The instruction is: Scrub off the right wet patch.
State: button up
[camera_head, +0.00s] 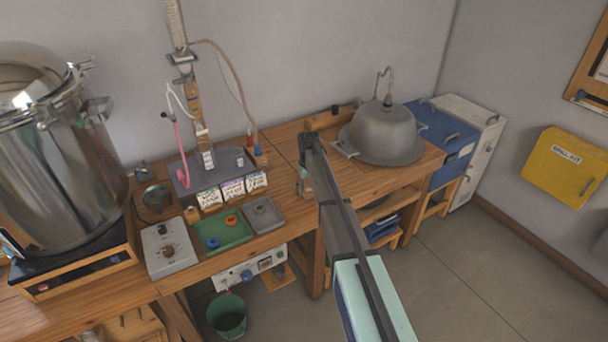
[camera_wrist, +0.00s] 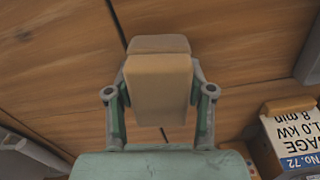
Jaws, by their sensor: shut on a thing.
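My gripper (camera_wrist: 159,105) is shut on a tan block like a sponge (camera_wrist: 158,85) in the wrist view. The block is over the wooden bench top (camera_wrist: 60,75), close to a dark seam between boards. I cannot tell whether it touches the wood. In the head view my gripper (camera_head: 305,185) is over the bench right of the grey tray, partly hidden by my arm. I cannot make out a wet patch in either view; my arm, the gripper and the block hide part of the bench.
A grey domed vessel (camera_head: 385,130) stands right of my arm. Left of it are small printed cards (camera_head: 232,189), a green tray (camera_head: 222,233), a grey tray (camera_head: 264,214) and a control box (camera_head: 170,248). A large steel pot (camera_head: 60,160) stands far left.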

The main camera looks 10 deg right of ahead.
jog(key=shift+r+p, duration=1.65)
jog(key=shift+r, duration=2.4)
jog(key=shift+w, duration=0.1)
